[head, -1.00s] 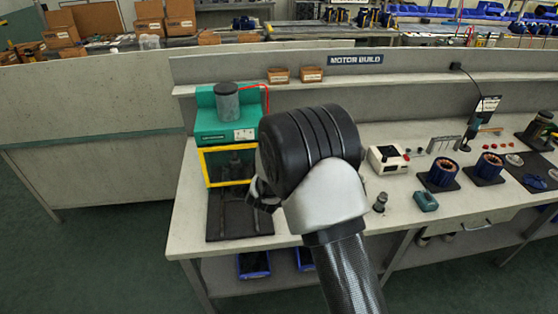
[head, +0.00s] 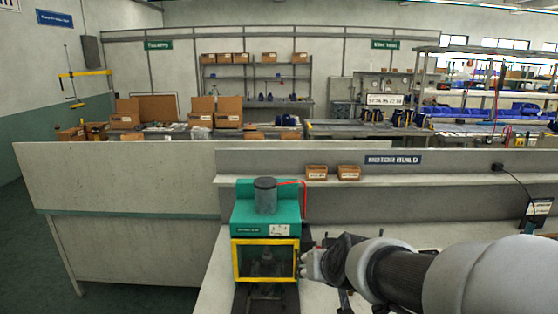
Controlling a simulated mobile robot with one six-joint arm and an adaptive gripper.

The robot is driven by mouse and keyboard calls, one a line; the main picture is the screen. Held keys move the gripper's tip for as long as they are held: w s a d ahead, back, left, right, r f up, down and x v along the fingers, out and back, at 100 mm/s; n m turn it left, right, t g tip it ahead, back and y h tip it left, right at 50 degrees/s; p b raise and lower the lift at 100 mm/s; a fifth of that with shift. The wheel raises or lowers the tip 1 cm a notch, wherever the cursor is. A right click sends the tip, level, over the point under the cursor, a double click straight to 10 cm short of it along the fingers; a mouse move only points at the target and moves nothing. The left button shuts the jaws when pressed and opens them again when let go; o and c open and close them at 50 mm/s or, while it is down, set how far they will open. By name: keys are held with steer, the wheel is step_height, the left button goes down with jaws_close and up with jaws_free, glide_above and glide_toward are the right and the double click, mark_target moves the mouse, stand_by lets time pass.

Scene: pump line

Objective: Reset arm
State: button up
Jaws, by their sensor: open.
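My arm reaches in from the lower right in the head view. My gripper (head: 308,262) is at its far end, small and partly hidden by my own wrist. It is beside the right edge of the yellow-framed window of a green press-like machine (head: 267,207). I cannot tell whether it touches the frame. It looks open, and I see nothing held in it.
The grey bench (head: 216,280) carries the machine, with a dark mat (head: 241,300) in front of it. Two small cardboard bins (head: 317,171) stand on the shelf behind. A long partition (head: 120,180) runs left. My arm covers much of the bench's right side.

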steer(key=s+d+f+g, duration=0.1)
steer(key=s+d+g, duration=0.1)
steer(key=s, duration=1.2)
steer(key=s+d+g+h, duration=0.1)
steer(key=s+d, duration=0.3)
steer(key=s, duration=1)
steer(key=shift+f+g+b, duration=0.4)
steer(key=shift+g, duration=0.4)
steer(key=shift+w, duration=0.1)
steer(key=shift+c, duration=0.2)
